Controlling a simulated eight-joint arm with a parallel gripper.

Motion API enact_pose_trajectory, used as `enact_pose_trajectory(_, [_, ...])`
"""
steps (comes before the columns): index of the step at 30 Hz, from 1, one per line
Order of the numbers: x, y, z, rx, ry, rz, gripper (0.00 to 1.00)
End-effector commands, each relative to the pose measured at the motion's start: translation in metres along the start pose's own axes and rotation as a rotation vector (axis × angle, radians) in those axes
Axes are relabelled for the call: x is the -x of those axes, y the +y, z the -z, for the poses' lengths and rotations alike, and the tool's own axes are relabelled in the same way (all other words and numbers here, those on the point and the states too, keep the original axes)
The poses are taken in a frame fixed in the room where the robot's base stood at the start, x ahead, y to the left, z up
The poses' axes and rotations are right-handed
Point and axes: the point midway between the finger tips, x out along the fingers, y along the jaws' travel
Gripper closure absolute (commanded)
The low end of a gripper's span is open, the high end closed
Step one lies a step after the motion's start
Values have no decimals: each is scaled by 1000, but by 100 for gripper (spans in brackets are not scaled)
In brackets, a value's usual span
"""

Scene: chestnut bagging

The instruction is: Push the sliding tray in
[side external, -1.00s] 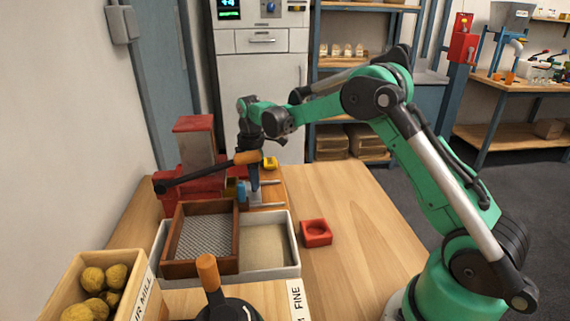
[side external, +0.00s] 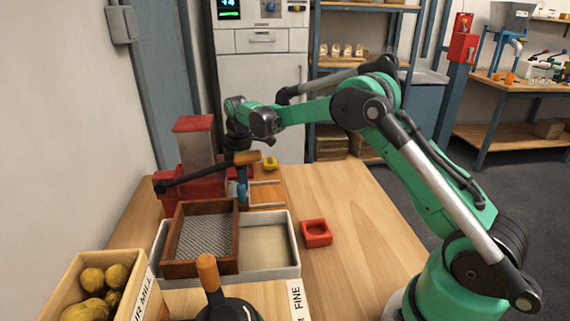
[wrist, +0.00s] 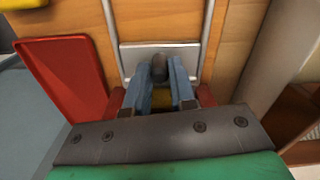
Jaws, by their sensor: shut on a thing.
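The sliding tray is a grey metal plate in the wrist view (wrist: 190,56), lying between two thin metal rails on a wooden base. A dark round knob (wrist: 160,66) stands on it. My gripper (wrist: 161,80) has its blue fingers closed on the knob, one on each side. In the side view my gripper (side external: 242,192) points down close beside the red press (side external: 195,186). The plate there is mostly hidden by my gripper and the lever; the rails (side external: 267,206) show bare to its right.
A black lever with a wooden grip (side external: 246,157) crosses in front of my wrist. A wooden sieve (side external: 171,240) sits in a white bin (side external: 291,262) in front. The table's right side is clear.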

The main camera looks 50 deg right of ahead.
Motion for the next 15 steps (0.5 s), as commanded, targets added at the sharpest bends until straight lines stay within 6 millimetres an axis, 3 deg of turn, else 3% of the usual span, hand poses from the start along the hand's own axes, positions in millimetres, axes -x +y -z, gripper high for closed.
enact_pose_trajectory(3, [0, 1, 9, 1, 0, -2, 100])
enact_pose_trajectory(10, [0, 2, 11, 1, 6, -5, 100])
enact_pose_trajectory(11, [0, 2, 11, 1, 6, -5, 77])
enact_pose_trajectory(12, [0, 2, 11, 2, 6, -5, 66])
enact_pose_trajectory(14, [0, 2, 11, 1, 5, -5, 49])
enact_pose_trajectory(15, [0, 2, 11, 1, 4, -4, 48])
